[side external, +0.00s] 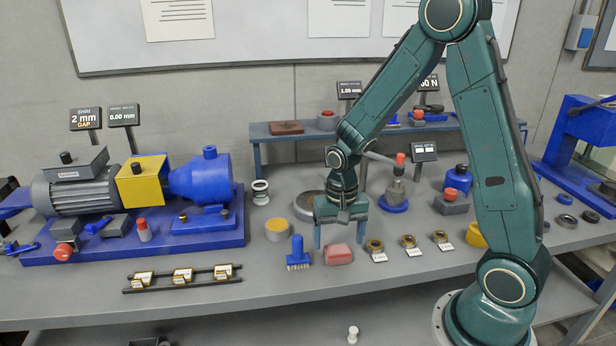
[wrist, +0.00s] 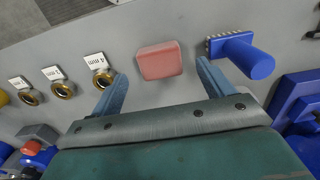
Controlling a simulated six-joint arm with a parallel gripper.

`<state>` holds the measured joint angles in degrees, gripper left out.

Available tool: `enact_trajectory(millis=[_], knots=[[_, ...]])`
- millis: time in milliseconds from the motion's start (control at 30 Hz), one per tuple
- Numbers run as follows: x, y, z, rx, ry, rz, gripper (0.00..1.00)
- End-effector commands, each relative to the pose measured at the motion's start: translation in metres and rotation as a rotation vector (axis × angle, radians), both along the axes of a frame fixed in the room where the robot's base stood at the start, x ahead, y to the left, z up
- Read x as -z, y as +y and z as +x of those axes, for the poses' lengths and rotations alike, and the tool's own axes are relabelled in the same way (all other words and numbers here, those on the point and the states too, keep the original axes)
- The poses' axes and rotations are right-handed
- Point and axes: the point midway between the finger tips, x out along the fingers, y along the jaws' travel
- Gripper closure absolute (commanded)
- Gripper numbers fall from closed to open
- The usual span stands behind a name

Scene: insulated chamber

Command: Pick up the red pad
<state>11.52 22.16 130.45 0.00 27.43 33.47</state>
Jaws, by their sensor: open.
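The red pad (side external: 339,254) is a small pinkish-red block lying flat on the grey bench near its front edge. My gripper (side external: 335,235) is open and empty, pointing down just above and behind the pad. In the wrist view both blue fingers of my gripper (wrist: 160,78) are spread wide, with no contact on the pad visible.
A blue brush (side external: 298,254) stands close to the left of the pad. Several brass rings (side external: 375,246) with labels lie to the right. The bench front (side external: 320,285) is clear.

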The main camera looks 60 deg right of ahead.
Motion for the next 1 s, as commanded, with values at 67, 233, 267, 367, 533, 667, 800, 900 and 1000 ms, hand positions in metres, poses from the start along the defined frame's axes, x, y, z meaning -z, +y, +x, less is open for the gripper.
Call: enact_trajectory(millis=[67,233,267,367,533,667,800,900,1000], knots=[[0.009,0.000,0.000,0.000,0.004,0.001,0.20],[0.023,0.000,0.000,0.000,0.001,0.000,0.20],[0.025,0.000,0.000,0.000,0.001,0.001,0.20],[0.028,0.000,0.000,0.000,0.000,0.000,0.20],[0.028,0.000,0.000,0.000,0.000,0.000,0.20],[0.028,0.000,0.000,0.000,-0.001,-0.001,0.20],[0.028,0.000,0.001,0.000,-0.001,-0.001,0.20],[0.028,0.000,0.001,0.000,-0.001,0.000,0.26],[0.028,0.000,0.001,0.000,-0.001,-0.001,0.46]])
